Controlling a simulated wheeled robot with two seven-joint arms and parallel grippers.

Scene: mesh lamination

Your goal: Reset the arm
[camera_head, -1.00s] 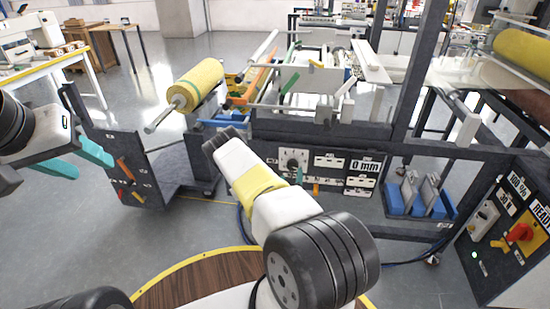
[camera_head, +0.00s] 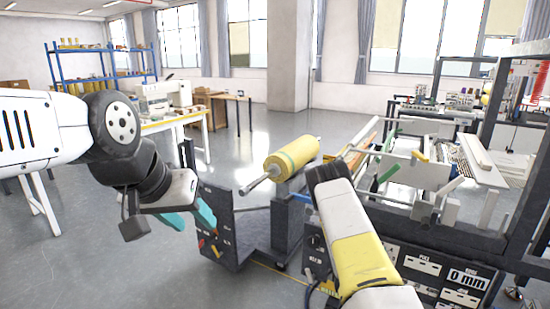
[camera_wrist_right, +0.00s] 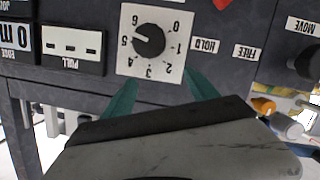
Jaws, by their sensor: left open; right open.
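My left gripper (camera_head: 188,217) shows at the left of the head view, with its teal fingers apart and nothing between them. It hangs in the air in front of the dark panel of the roll stand. My right arm (camera_head: 355,240) with a yellow band crosses the lower right of the head view, and its gripper is hidden there. In the right wrist view the right gripper (camera_wrist_right: 163,92) has its teal fingers apart and empty, in front of a numbered dial (camera_wrist_right: 149,40). I cannot tell whether they touch the panel.
A yellow roll (camera_head: 293,157) sits on the stand beside the machine. The machine's "0 mm" display (camera_head: 467,279) is low at the right. The floor between is open.

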